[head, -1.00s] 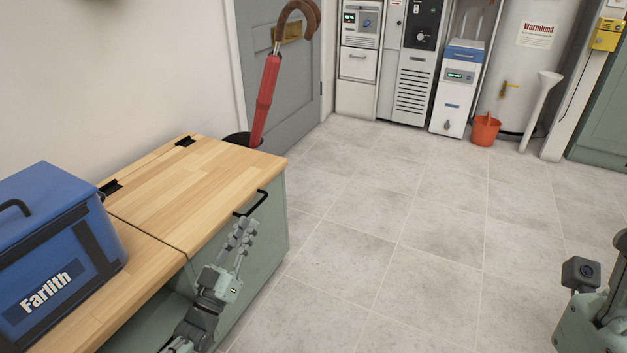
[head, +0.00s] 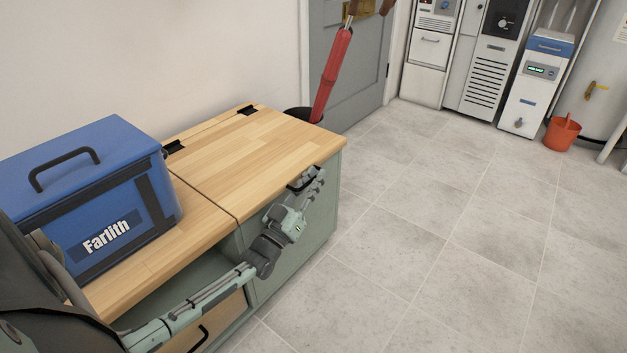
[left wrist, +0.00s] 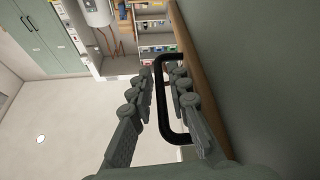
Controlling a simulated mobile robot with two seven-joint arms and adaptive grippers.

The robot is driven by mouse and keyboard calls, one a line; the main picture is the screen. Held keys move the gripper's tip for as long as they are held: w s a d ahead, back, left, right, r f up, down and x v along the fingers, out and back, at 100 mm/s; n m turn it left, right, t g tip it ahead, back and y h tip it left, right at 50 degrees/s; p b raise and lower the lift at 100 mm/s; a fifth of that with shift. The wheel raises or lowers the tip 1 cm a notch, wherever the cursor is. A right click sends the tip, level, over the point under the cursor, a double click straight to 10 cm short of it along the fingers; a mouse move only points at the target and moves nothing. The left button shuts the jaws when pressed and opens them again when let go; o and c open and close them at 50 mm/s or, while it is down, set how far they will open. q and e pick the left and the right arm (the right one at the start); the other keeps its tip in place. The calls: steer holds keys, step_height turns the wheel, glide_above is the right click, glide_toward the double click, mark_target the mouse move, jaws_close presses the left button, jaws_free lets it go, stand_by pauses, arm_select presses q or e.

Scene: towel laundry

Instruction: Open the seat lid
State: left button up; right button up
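The seat lid (head: 250,155) is a light wooden board on the green bench, lying flat and closed. Two black hinges (head: 247,110) show along its wall side. A black bar handle (head: 293,186) sits at its front edge, partly covered by my left gripper (head: 313,181). In the left wrist view, my left gripper's fingers (left wrist: 162,90) are apart. The handle's outer bar (left wrist: 163,110) shows between them, and one finger overlaps the handle's loop. Whether either finger touches the handle I cannot tell. My right gripper is not in view.
A blue Farlith box (head: 105,190) stands on the fixed bench top left of the lid. A red umbrella (head: 333,75) stands in a dark holder behind the bench's far end. The tiled floor (head: 440,230) to the right is clear.

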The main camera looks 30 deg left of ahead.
arm_select(q)
steer(key=shift+c, duration=0.3)
jaws_close()
steer(key=shift+r, duration=0.15)
